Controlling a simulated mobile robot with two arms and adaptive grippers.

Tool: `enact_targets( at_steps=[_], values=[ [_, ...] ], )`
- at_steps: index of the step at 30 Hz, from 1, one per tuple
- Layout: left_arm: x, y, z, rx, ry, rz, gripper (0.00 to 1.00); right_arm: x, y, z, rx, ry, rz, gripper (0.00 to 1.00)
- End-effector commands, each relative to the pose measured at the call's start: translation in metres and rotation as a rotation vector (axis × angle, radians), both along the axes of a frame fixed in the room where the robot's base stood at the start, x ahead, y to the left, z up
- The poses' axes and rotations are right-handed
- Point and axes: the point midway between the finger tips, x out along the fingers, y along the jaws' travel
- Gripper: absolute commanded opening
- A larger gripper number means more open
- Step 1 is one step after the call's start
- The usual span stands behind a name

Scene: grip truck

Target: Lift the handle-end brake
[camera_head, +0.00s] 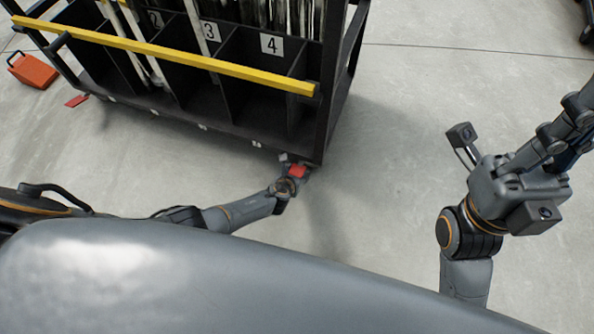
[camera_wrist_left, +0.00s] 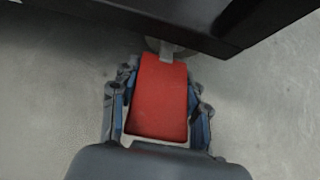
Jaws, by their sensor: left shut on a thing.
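The handle-end brake is a red pedal (camera_head: 298,171) low at the near right corner of the dark cart (camera_head: 318,150). In the left wrist view the red pedal (camera_wrist_left: 160,95) reaches out from a caster under the cart's dark edge (camera_wrist_left: 190,22). My left gripper (camera_head: 290,172) is at the pedal. In the left wrist view my left gripper's fingers (camera_wrist_left: 162,100) lie on both sides of the pedal, shut on it. My right gripper (camera_head: 580,125) is up at the right side, away from the cart; its fingers run to the picture's edge, and its opening is unclear.
The cart has a yellow handle bar (camera_head: 170,54) and numbered compartments (camera_head: 271,44) holding long rods. Another red pedal (camera_head: 77,100) shows at its left corner. An orange-red box (camera_head: 33,70) lies on the floor at the far left. The concrete floor (camera_head: 400,140) right of the cart is clear.

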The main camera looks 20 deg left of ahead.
Motion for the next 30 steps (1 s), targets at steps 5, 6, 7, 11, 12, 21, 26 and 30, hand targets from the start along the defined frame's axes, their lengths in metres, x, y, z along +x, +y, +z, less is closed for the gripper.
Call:
enact_targets(
  at_steps=[5, 6, 7, 11, 12, 21, 26, 30],
  values=[
    [0.0, 0.001, 0.0, 0.0, -0.001, 0.002, 0.47, 0.0, 0.0, 0.0, 0.0, 0.0, 0.0, 0.0],
    [0.0, 0.001, 0.0, 0.0, -0.001, 0.002, 0.56, 0.0, 0.0, 0.0, 0.0, 0.0, 0.0, 0.0],
    [0.0, 0.001, 0.0, 0.0, -0.001, 0.002, 0.62, 0.0, 0.0, 0.0, 0.0, 0.0, 0.0, 0.0],
    [0.0, 0.001, 0.0, 0.0, -0.001, 0.001, 0.7, 0.0, 0.0, 0.0, 0.0, 0.0, 0.0, 0.0],
    [0.0, 0.001, 0.0, 0.0, -0.001, 0.001, 0.7, 0.0, 0.0, 0.0, 0.0, 0.0, 0.0, 0.0],
    [-0.003, 0.001, 0.001, -0.002, -0.002, 0.003, 0.7, 0.001, 0.0, 0.0, -0.001, 0.002, -0.001, 0.0],
    [-0.011, 0.001, 0.008, -0.003, -0.004, 0.005, 0.7, 0.001, 0.0, 0.0, 0.0, 0.001, 0.0, 0.0],
    [-0.023, 0.002, 0.019, -0.003, -0.001, 0.003, 0.7, 0.0, 0.0, 0.0, 0.0, 0.001, 0.0, 0.0]
  ],
)
